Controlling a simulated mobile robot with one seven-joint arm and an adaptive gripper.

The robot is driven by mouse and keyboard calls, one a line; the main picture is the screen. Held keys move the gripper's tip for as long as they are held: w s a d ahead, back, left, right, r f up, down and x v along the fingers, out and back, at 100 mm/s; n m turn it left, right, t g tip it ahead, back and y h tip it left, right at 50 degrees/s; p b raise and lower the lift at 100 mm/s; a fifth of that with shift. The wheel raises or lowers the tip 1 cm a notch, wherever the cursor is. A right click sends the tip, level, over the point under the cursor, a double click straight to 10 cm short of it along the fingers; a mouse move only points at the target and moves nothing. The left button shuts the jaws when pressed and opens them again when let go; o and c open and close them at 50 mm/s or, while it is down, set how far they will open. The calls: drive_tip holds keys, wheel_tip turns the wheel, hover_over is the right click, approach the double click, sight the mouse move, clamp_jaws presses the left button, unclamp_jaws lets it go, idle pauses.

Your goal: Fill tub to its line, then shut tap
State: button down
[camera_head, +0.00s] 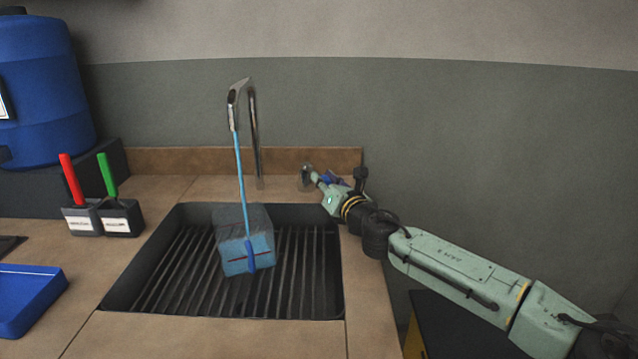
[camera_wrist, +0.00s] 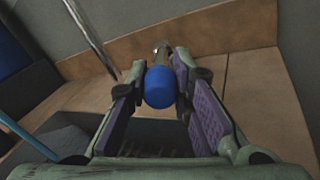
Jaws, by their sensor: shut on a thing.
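The tub (camera_head: 231,259), a bluish see-through box, stands on the ribbed sink floor with a dark red line across its lower front. A thin blue water stream (camera_head: 240,170) runs from the tap spout (camera_head: 235,105) down to the tub. I cannot tell surely where the water level stands against the line. My gripper (camera_head: 318,178) is at the tap handle right of the spout, behind the sink's back right corner. In the wrist view, the handle's round blue knob (camera_wrist: 160,87) sits between my gripper's purple-padded fingers (camera_wrist: 162,100), which are shut on it.
The black sink (camera_head: 310,290) is set in a tan tiled counter (camera_head: 220,335). Red- and green-handled tools stand in dark holders (camera_head: 82,221) at left. A blue tray (camera_head: 25,300) lies front left, and a blue barrel (camera_head: 45,95) stands behind. A wall rises behind the tap.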

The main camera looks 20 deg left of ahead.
drive_tip(key=shift+w+d+r, duration=0.1)
drive_tip(key=c, duration=1.4)
unclamp_jaws()
drive_tip(key=v, duration=1.2)
